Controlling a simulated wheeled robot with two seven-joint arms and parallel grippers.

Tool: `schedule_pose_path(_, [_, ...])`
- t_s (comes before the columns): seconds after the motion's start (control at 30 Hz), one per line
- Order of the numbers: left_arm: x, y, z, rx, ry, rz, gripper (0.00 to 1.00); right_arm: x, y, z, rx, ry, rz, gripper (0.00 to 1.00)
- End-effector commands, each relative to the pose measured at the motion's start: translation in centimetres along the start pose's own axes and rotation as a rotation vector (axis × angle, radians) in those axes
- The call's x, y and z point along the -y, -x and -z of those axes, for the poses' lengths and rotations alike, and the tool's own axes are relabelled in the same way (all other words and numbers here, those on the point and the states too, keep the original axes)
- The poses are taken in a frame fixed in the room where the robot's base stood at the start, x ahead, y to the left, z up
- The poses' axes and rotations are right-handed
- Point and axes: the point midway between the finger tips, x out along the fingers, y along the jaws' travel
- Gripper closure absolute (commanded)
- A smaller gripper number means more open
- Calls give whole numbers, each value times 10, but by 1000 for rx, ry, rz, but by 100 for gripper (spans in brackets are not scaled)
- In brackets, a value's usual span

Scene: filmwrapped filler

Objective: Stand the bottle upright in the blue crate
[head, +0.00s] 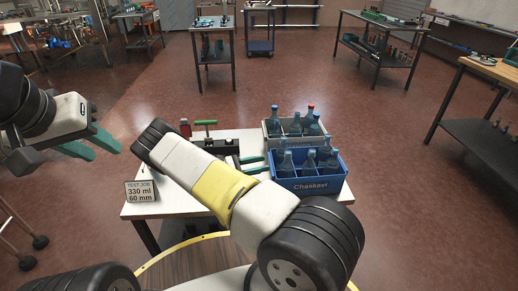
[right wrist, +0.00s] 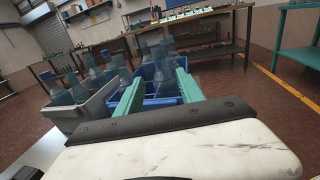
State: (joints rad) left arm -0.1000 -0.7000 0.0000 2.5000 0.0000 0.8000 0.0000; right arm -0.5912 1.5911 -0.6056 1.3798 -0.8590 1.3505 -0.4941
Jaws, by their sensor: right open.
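The blue crate (head: 310,188) stands at the right of the white table, with several bluish clear bottles (head: 286,164) upright in it. It also shows in the right wrist view (right wrist: 163,101). My right gripper (head: 266,164) is at the crate's left side, its green fingers apart. In the right wrist view its fingers (right wrist: 160,72) are open, with nothing held between them; crate and bottles show beyond. My left gripper (head: 95,147) is open and empty, in the air left of the table. I cannot tell which bottle is the task's; no loose one shows.
A dark fixture with a green handle (head: 205,123) stands partly behind my right arm. A sign (head: 141,191) reads "330 ml 60 mm". Other tables stand farther back.

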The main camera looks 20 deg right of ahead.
Motion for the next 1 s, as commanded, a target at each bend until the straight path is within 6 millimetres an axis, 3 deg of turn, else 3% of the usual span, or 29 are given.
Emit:
schedule_pose_path(0.17, [0, 0, 0, 0, 0, 0, 64, 0, 18, -1, -1, -1, 0, 55])
schedule_pose_path(0.37, [0, 0, 0, 0, 0, 0, 64, 6, 16, -24, -115, -66, 92, 55])
schedule_pose_path(0.63, [0, 0, 0, 0, 0, 0, 64, 38, 15, -91, -486, -292, 359, 55])
schedule_pose_path(1.0, [0, 0, 0, 0, 0, 0, 64, 94, 41, -196, -974, -636, 661, 55])
